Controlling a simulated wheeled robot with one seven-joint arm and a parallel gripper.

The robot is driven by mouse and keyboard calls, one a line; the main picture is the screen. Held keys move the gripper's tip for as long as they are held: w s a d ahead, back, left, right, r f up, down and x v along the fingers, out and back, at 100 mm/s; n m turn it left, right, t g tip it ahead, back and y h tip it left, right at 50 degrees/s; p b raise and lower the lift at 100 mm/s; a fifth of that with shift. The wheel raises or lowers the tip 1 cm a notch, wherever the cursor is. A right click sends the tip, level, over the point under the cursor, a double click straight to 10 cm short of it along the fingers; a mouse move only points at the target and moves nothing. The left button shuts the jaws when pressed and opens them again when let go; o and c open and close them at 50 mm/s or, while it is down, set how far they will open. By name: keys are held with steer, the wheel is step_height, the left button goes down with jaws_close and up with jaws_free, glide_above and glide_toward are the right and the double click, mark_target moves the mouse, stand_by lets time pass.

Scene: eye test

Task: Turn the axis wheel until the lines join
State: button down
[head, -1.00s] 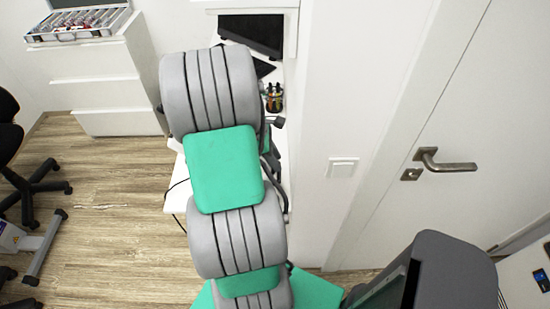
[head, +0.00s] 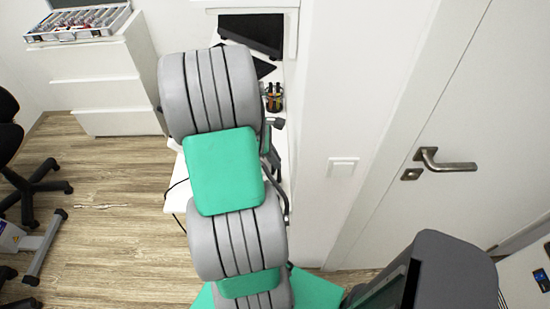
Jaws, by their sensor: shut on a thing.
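My grey and green arm fills the middle of the head view and covers most of the narrow white table (head: 180,205) behind it. My gripper is hidden behind the arm, so its jaws do not show. The axis wheel and the lines are not visible. Dark parts of some device (head: 275,150) show just right of the arm, over the table; I cannot tell what they belong to.
A pen holder (head: 274,97) and a black screen (head: 252,35) stand at the table's far end. A white drawer cabinet (head: 95,90) carries an open lens case (head: 80,25). A door (head: 470,120) is at right. A black chair (head: 25,160) stands left on open wooden floor.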

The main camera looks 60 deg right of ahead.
steer(key=a+m, duration=0.1)
steer(key=a+m+h, duration=0.1)
steer(key=m, duration=0.1)
steer(key=shift+s+f+b, duration=0.15)
steer(key=shift+s+b, duration=0.2)
steer(key=c, duration=1.5)
jaws_free()
